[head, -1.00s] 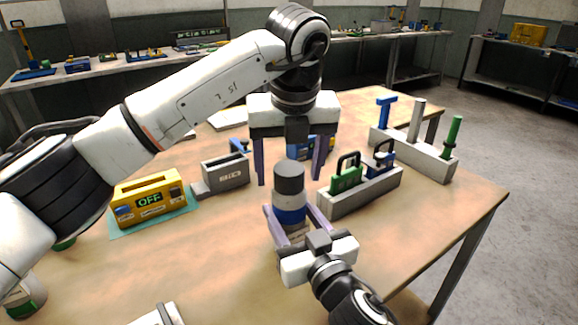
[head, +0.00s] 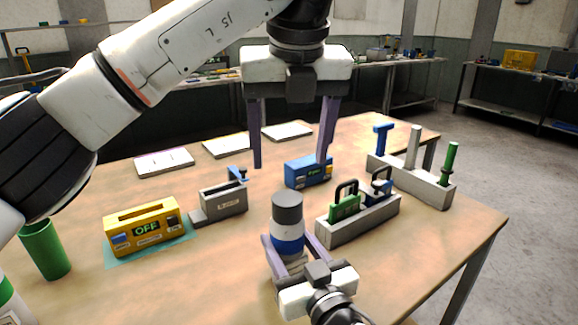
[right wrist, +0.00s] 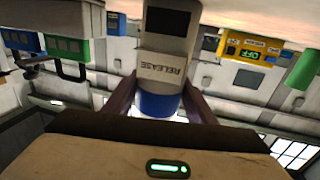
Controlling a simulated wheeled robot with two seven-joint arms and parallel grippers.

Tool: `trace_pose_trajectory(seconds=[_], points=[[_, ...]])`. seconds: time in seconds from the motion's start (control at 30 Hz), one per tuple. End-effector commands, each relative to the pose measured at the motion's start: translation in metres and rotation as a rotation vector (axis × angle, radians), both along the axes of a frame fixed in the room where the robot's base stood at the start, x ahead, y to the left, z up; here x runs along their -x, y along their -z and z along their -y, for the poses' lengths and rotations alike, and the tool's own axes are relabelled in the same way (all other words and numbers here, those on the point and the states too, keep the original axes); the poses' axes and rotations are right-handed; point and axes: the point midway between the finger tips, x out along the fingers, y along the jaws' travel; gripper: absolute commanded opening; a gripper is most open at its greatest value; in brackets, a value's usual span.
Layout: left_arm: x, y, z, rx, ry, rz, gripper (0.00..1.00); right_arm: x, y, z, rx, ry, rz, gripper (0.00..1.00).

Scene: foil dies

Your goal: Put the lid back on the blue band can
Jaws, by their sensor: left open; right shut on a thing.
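The blue band can (head: 289,245) stands upright in the middle of the table in the head view, pale with a blue band. A dark grey cylindrical top (head: 287,207), seemingly the lid, sits upright on it. My right gripper (head: 287,262) is shut around the can from the near side, its fingers beside the lower body. The right wrist view shows the can's blue band (right wrist: 158,104) between the fingers and an upside-down RELEASE label; the dark top cannot be made out there. My left gripper (head: 290,165) is open, empty, pointing down above and behind the can.
A grey holder (head: 355,223) with green and blue handled pieces stands right of the can. Behind it is a grey peg block (head: 410,180). A blue box (head: 308,172) stands behind, a grey box (head: 222,203) and yellow OFF box (head: 143,228) left.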

Motion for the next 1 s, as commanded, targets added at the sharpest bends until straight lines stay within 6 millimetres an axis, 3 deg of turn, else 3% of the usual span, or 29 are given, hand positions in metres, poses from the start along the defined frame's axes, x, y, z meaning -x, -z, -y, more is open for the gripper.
trace_pose_trajectory(seconds=[0.33, 0.37, 0.47, 0.8, 1.0], points=[[0.002, -0.005, 0.0, 0.0, 0.0, -0.001, 0.68, 0.0, 0.001, 0.0, 0.001, 0.0, -0.001, 0.1], [0.002, -0.005, 0.0, 0.0, 0.0, -0.001, 0.68, 0.0, 0.001, 0.0, 0.001, 0.0, -0.001, 0.54], [0.002, -0.004, 0.0, 0.0, 0.0, -0.001, 0.68, 0.0, 0.001, 0.0, 0.0, 0.0, -0.001, 0.71], [0.001, -0.004, 0.0, 0.0, 0.0, -0.001, 0.68, 0.002, 0.001, 0.001, 0.0, 0.0, -0.001, 0.72], [0.001, -0.002, 0.0, 0.0, 0.0, -0.001, 0.68, 0.028, 0.002, 0.012, -0.001, 0.0, -0.003, 0.72]])
